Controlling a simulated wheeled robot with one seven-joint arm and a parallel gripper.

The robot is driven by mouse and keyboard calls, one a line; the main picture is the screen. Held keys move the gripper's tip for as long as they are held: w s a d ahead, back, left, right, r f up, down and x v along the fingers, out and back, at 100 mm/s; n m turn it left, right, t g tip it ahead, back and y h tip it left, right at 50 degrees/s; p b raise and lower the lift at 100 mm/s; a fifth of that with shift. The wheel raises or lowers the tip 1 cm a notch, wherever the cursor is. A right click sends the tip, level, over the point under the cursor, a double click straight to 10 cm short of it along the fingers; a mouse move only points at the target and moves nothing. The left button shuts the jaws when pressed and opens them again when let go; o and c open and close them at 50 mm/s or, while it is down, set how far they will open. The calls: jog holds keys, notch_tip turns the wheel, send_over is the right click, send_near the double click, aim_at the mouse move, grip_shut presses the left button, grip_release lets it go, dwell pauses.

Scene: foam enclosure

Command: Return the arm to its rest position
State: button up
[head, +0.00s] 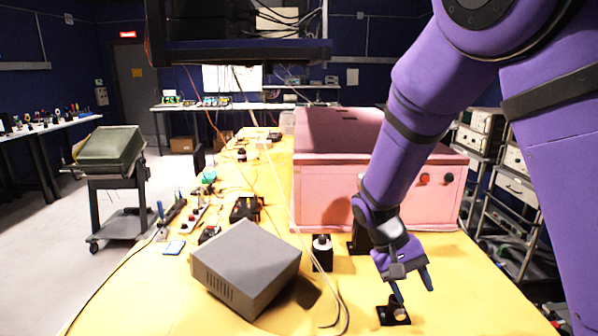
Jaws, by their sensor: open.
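My gripper (413,286) is at the end of my purple arm, which reaches down from the upper right in the head view. Its two dark fingers point down and are spread apart, with nothing seen between them. It hangs over the yellow table (440,312), near a small black item (393,313) on the tabletop. One fingertip appears just above that item; I cannot tell if they touch. The pink foam enclosure (330,187) stands behind the gripper.
A grey box (246,268) sits on the table at left, with a small black-and-white device (322,252) beside it. Loose cables run along the table. A dark shelf (240,52) hangs overhead. Metal racks (510,190) stand at right. A cart (118,195) stands on open floor at left.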

jog(key=s+d+r+t+y, duration=0.2)
jog(key=s+d+r+t, duration=0.2)
jog(key=s+r, duration=0.4)
jog(key=s+d+r+t+y, duration=0.3)
jog(key=s+r, duration=0.6)
jog(key=r, duration=0.5)
jog(key=shift+s+d+n+t, duration=0.3)
jog(key=shift+d+t, duration=0.25)
jog(key=shift+t, duration=0.65)
jog(key=shift+w+r, duration=0.1)
jog(key=shift+w, duration=0.05)
